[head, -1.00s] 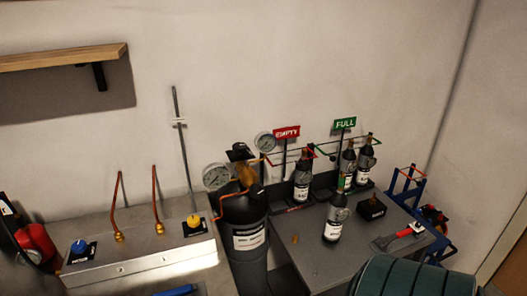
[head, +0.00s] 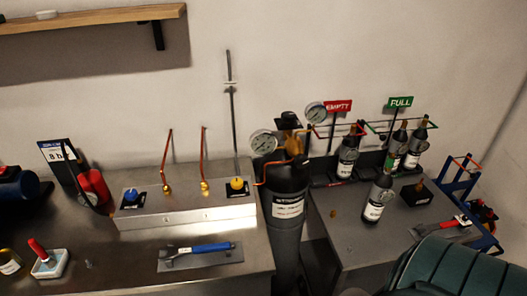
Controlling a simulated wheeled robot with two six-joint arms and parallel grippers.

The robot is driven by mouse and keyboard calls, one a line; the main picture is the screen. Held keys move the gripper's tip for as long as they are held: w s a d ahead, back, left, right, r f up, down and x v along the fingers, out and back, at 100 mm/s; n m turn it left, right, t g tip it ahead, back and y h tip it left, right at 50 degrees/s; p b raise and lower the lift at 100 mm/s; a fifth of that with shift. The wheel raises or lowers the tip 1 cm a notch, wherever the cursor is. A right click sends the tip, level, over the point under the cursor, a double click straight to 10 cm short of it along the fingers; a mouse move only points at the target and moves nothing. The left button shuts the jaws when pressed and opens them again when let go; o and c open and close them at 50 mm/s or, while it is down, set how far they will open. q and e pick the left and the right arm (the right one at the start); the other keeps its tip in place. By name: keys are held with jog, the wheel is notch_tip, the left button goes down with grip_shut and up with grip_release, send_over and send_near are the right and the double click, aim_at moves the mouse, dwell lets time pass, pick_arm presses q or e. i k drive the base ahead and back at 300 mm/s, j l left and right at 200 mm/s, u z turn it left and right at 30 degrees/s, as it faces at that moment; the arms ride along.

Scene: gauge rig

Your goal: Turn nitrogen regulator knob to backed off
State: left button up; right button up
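A dark gas cylinder (head: 287,235) with a white label stands between the bench and the side table. The label seems to read nitrogen, but it is small. A brass regulator (head: 288,142) with two round gauges sits on top of it, the left gauge (head: 263,142) lower than the right gauge (head: 316,112). A black knob (head: 289,119) tops the regulator; its setting cannot be read. Neither of my grippers is in view.
Small bottles (head: 378,196) stand on the right table. A green ribbed object (head: 463,268) fills the lower right.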

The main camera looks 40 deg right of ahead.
aim_at(301, 161)
jog(key=z, duration=1.5)
